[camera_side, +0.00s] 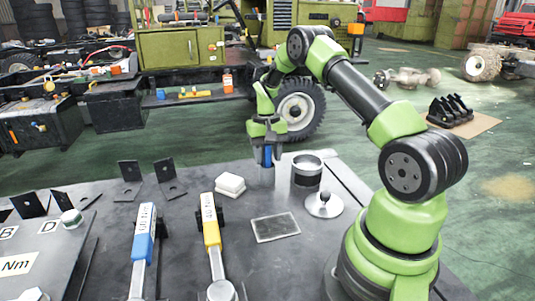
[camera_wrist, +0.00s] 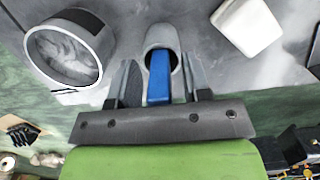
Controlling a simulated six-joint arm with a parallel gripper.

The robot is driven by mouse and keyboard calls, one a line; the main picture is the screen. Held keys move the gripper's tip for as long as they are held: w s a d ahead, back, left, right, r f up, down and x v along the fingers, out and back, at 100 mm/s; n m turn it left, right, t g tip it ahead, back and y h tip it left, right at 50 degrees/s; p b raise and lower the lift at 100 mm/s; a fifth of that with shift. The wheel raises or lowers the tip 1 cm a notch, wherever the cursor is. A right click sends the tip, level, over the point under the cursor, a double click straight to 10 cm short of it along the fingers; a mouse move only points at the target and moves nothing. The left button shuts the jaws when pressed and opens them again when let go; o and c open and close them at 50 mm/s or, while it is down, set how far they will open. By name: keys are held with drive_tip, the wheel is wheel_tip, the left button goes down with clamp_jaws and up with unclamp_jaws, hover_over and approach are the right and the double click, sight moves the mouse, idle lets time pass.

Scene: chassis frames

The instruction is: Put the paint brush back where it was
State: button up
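The paint brush shows as a blue handle (camera_side: 267,156) in the side view and as a blue bar (camera_wrist: 159,77) in the wrist view. It stands about upright, with its lower end inside a small grey cylindrical holder (camera_side: 260,176), whose rim also shows in the wrist view (camera_wrist: 160,33). The bristles are hidden. My gripper (camera_side: 268,140) is above the holder with its fingers on either side of the blue handle. In the wrist view my gripper (camera_wrist: 161,75) appears open, with a gap on both sides of the handle.
A dark metal can (camera_side: 307,171) stands close to the right of the holder. A white block (camera_side: 230,186) lies to the left. A grey plate (camera_side: 275,227), a round-knobbed lid (camera_side: 324,204) and blue (camera_side: 144,234) and yellow (camera_side: 210,220) torque wrenches lie nearer.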

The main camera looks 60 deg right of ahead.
drive_tip(key=r, duration=0.8)
drive_tip(key=w+d+r, duration=0.1)
drive_tip(key=r, duration=0.3)
drive_tip(key=shift+r, duration=0.1)
drive_tip(key=s+a+r+n+t, duration=0.1)
drive_tip(key=s+a+r+t, duration=0.1)
drive_tip(key=a+r, duration=0.45)
drive_tip(key=s+a+r+n+t, duration=0.2)
drive_tip(key=s+a+r, duration=0.1)
drive_tip(key=a+r, duration=0.4)
drive_tip(key=s+a+f+n+t+y, duration=0.1)
drive_tip(key=s+a+t, duration=0.3)
drive_tip(key=s+a, duration=0.7)
drive_tip(key=s+n, duration=0.1)
drive_tip(key=s, duration=0.2)
drive_tip(key=shift+f, duration=0.25)
